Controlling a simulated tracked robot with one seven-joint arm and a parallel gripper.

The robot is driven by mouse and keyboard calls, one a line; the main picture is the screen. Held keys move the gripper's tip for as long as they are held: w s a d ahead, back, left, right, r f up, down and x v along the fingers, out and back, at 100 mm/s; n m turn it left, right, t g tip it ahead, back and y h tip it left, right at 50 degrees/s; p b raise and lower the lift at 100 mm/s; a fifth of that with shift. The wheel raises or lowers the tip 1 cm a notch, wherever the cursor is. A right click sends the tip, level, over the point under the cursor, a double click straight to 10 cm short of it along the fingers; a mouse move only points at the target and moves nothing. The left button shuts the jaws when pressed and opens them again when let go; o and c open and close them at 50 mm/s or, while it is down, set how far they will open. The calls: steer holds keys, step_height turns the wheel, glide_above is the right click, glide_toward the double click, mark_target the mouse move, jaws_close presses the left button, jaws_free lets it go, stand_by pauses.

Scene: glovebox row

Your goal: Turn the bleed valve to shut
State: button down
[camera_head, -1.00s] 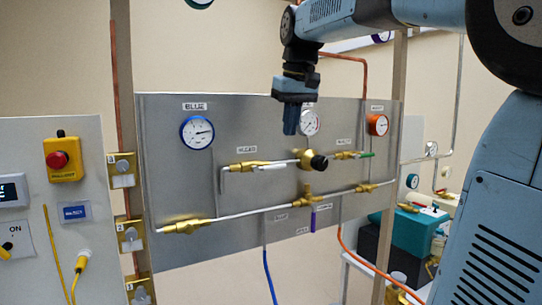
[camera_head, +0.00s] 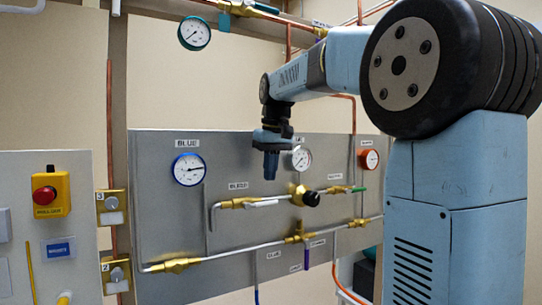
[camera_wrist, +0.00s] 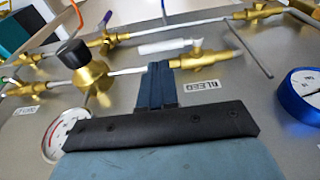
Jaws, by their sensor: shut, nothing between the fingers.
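The bleed valve (camera_head: 238,203) is a brass body on the upper pipe of the grey panel, under a label reading BLEED. Its white lever (camera_head: 264,203) lies roughly along the pipe. In the wrist view the brass valve body (camera_wrist: 196,62) and white lever (camera_wrist: 168,46) show just beyond my fingertips, with the BLEED label (camera_wrist: 198,86) beside them. My gripper (camera_head: 270,177) is shut and empty, pointing down above the lever in the head view. It also shows in the wrist view (camera_wrist: 158,68). I see no clear contact with the lever.
A brass regulator with a black knob (camera_head: 311,198) stands right of the lever. Blue (camera_head: 189,169), white (camera_head: 302,160) and orange (camera_head: 369,159) gauges sit above the pipes. A lower pipe (camera_head: 235,249) runs below. A red button (camera_head: 45,195) is on the left panel.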

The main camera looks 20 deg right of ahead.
mark_target(262, 204)
steer(key=shift+w+a+f, duration=0.1)
steer(key=shift+w+f, duration=0.1)
steer(key=shift+f, duration=0.8)
steer(key=shift+w+d+f, duration=0.1)
steer(key=shift+w+f, duration=0.1)
steer(key=shift+f, duration=0.75)
steer(key=shift+w+a+f, duration=0.1)
steer(key=shift+w+f, duration=0.1)
steer(key=shift+f, duration=0.8)
steer(key=shift+f, duration=0.1)
